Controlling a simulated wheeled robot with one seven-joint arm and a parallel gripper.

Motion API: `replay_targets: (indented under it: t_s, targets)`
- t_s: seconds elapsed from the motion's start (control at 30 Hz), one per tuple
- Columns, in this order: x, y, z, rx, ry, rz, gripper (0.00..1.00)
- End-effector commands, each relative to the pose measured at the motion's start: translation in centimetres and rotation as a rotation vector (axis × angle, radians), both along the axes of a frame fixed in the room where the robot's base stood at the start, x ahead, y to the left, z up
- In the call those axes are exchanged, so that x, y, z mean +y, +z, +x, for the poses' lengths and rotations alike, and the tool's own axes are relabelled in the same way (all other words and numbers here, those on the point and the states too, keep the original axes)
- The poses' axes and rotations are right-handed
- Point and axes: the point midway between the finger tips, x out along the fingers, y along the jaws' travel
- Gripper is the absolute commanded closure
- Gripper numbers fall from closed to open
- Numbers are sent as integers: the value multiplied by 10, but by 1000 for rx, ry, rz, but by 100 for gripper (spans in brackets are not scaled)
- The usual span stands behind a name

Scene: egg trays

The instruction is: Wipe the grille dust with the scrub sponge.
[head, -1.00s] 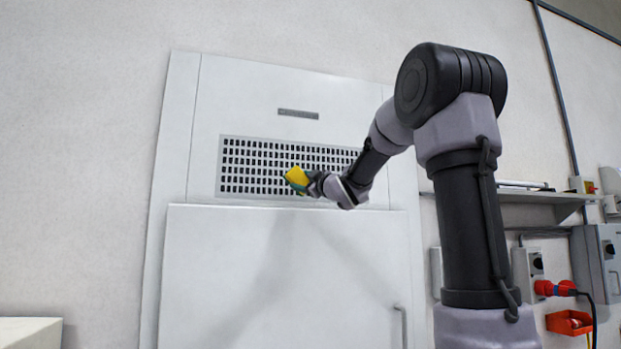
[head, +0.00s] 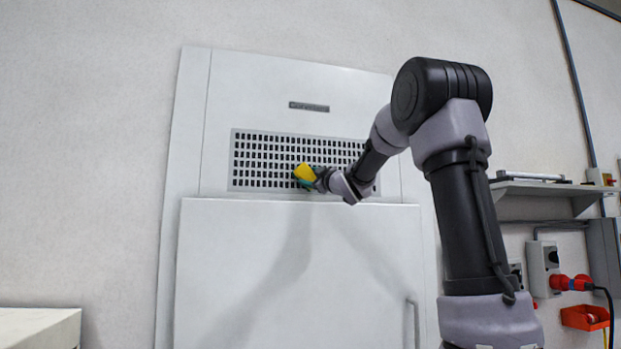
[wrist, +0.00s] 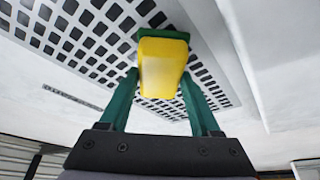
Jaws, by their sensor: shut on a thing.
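The scrub sponge (head: 305,173) is yellow with a green scrub layer. My gripper (wrist: 160,88) is shut on it, with a green finger on each side in the wrist view, where the yellow sponge (wrist: 162,65) shows in the middle. The grille (head: 265,150) is a pale panel with rows of dark square holes, high on a white cabinet; it also fills much of the wrist view (wrist: 92,40). The sponge is in front of the grille's lower middle, its green side toward the grille. Whether it touches the grille I cannot tell. No dust stands out clearly.
Below the grille is a white cabinet door (head: 290,260) with a handle (head: 412,322) at right. A shelf (head: 545,190), a red plug (head: 570,283) and a red-orange bin (head: 584,317) are on the right wall. A pale surface (head: 40,325) stands at lower left.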

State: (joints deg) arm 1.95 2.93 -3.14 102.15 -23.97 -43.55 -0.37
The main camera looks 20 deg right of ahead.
Motion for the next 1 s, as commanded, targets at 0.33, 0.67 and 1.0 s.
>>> replay_targets:
  t_s: [0.33, 0.67, 1.0]
  targets:
    - [0, 0, 3, 0, 0, 0, 80]
    - [0, 0, 10, 0, 0, 0, 80]
    - [0, 0, 17, 0, 0, 0, 80]
